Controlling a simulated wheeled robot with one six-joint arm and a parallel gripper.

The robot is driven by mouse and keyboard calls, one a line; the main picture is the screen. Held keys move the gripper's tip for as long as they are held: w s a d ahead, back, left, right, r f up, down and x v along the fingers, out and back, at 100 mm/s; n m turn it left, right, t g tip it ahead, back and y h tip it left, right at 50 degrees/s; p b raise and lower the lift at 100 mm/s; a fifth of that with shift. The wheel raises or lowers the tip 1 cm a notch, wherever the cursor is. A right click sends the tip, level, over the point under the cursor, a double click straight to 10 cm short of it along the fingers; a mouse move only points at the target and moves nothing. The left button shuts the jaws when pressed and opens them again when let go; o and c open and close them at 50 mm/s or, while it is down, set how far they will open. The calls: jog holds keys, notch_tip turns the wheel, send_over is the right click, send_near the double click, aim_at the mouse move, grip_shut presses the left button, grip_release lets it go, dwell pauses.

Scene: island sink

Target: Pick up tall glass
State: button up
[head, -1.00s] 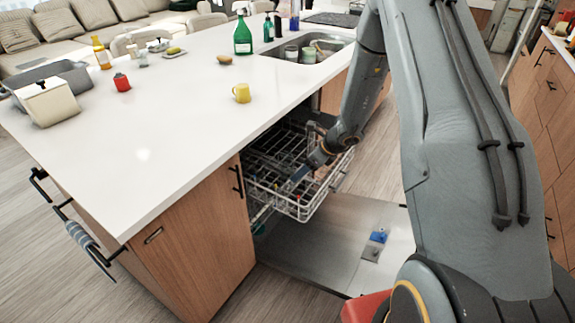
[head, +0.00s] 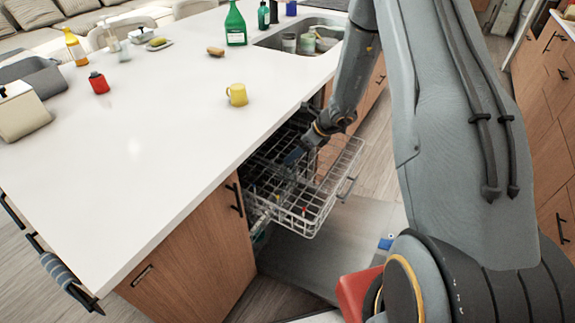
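My gripper (head: 291,160) is low at the counter's side, over the pulled-out wire dishwasher rack (head: 318,207). Its fingers are small and dark against the rack wires, so I cannot tell whether they are open or hold anything. I cannot make out a tall glass for certain. Some pale, cup-like things (head: 306,44) stand in the sink, too small to identify. Small coloured items lie low in the rack, also too small to name.
The white island counter (head: 135,150) carries a yellow mug (head: 237,94), a green bottle (head: 235,25) and a red container (head: 98,83). The sink (head: 270,42) is at the back. The dishwasher door (head: 310,255) lies open below the rack. The counter's front middle is clear.

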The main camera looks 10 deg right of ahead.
aim_at(295, 164)
jog(key=f+b, duration=0.3)
jog(key=w+f+b, duration=0.1)
jog(key=f+b, duration=0.2)
jog(key=w+f+b, duration=0.1)
jog(key=f+b, duration=0.2)
jog(key=f, duration=0.1)
jog(key=shift+w+b, duration=0.15)
jog(key=shift+b, duration=0.15)
jog(key=shift+p+x, duration=0.65)
jog(key=shift+x, duration=3.25)
jog(key=shift+w+a+r, duration=0.1)
jog(key=shift+c, duration=0.2)
jog(key=c, duration=1.2)
jog(key=shift+r, duration=0.1)
jog(key=shift+c, duration=0.2)
